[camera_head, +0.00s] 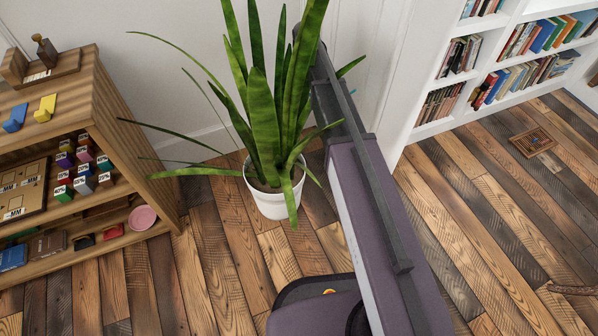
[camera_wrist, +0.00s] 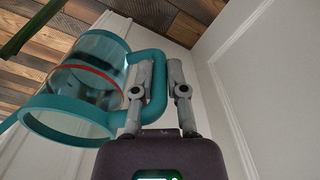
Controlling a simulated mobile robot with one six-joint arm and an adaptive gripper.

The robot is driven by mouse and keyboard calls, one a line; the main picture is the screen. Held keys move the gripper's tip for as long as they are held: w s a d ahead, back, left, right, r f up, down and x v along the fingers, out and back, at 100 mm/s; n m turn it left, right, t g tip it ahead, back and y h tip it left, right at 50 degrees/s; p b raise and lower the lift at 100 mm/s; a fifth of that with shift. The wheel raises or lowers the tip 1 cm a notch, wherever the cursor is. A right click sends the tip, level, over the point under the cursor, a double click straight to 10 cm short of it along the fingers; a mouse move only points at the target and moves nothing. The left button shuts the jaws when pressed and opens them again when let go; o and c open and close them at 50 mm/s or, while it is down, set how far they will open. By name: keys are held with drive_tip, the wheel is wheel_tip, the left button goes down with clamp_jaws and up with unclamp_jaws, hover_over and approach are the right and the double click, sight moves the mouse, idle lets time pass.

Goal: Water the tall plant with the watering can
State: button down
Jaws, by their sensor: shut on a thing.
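The tall plant (camera_head: 265,125) stands in a white pot (camera_head: 272,198) on the floor by the white wall, in the middle of the head view. The watering can (camera_wrist: 92,48) has a clear body, teal rims and handle, and a red band. My gripper (camera_wrist: 160,68) is shut on its teal handle (camera_wrist: 158,95) in the wrist view. A green leaf (camera_wrist: 32,25) shows at the top left there, beyond the can. In the head view my own body hides the gripper and nearly all of the can. I cannot tell whether water is flowing.
A wooden shelf (camera_head: 150,165) with small boxes and a pink round thing (camera_head: 142,217) stands left of the plant. A white bookcase (camera_head: 435,75) is at the right. A small wooden board (camera_head: 532,141) lies on the floor near it. The plank floor between is mostly clear.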

drive_tip(key=w+a+f+m+b, duration=0.1)
drive_tip(key=w+f+m+b, duration=0.2)
drive_tip(key=f+b, duration=0.5)
drive_tip(key=w+a+f+m+b, duration=0.2)
drive_tip(key=w+f+m+b, duration=0.1)
drive_tip(key=f+b, duration=0.6)
drive_tip(key=w+a+f+m+b, duration=0.1)
drive_tip(key=w+f+m+b, duration=0.2)
drive_tip(key=f+m+b, duration=0.2)
drive_tip(key=shift+w+a+f+b, duration=0.3)
drive_tip(key=shift+f+b, duration=1.45)
drive_tip(key=shift+f, duration=0.35)
wheel_tip(320, 180, up, 5)
drive_tip(key=s+t+p, duration=0.2)
drive_tip(key=t+p, duration=0.1)
drive_tip(key=p, duration=0.1)
drive_tip(key=shift+s+r+t+p, duration=0.2)
drive_tip(key=shift+s+t+p, duration=0.1)
drive_tip(key=shift+s+p, duration=0.1)
drive_tip(key=shift+s+d+r, duration=0.15)
drive_tip(key=shift+s+r, duration=0.05)
drive_tip(key=shift+r, duration=0.15)
drive_tip(key=shift+s+t, duration=0.2)
drive_tip(key=shift+t, duration=0.1)
drive_tip(key=shift+s+r, duration=0.1)
